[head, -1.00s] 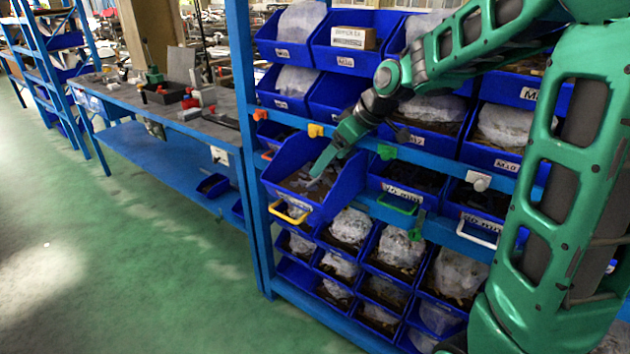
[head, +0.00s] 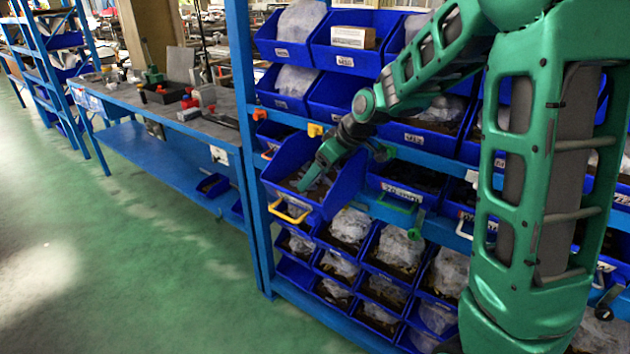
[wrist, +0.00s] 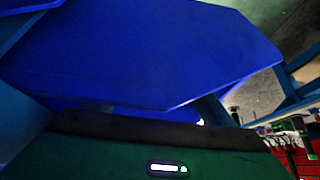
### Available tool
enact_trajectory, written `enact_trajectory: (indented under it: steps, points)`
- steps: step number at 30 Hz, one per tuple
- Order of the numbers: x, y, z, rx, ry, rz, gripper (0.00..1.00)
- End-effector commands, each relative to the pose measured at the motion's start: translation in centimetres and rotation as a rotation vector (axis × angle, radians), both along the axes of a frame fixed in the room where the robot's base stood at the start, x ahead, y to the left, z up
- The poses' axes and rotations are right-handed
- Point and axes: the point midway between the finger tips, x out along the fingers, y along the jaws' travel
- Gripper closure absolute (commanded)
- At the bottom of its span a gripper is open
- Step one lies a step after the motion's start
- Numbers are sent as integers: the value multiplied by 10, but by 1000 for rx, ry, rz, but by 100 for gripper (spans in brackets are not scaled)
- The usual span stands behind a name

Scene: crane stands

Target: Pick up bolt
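My gripper (head: 312,178) reaches down into an open blue bin (head: 346,188) with a yellow handle (head: 291,213). Its fingertips are small and low among the bin's dark contents, so I cannot tell whether they are open or shut. No single bolt can be made out; the small items in the bin are too dark and fine to tell apart. In the wrist view a blue bin wall (wrist: 150,55) fills most of the picture. The fingertips do not show there.
A blue rack holds more bins around this one, including one with a green handle (head: 398,203) close on the right. A blue workbench (head: 165,155) with tools stands to the left. The green floor (head: 130,260) in front is clear.

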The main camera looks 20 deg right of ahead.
Motion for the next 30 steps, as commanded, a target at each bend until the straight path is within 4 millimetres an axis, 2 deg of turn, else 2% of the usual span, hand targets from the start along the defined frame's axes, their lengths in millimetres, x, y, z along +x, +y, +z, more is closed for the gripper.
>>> enact_trajectory:
  steps: [1,4,5,17,20,26,30]
  points:
    - [0,0,0,0,1,1,36]
    - [0,0,0,0,1,1,60]
    - [0,0,0,0,1,1,65]
    - [0,0,4,1,-1,0,65]
    - [0,0,12,0,-1,1,65]
    - [0,-1,42,0,-4,1,65]
    - [-10,24,57,1,-3,4,65]
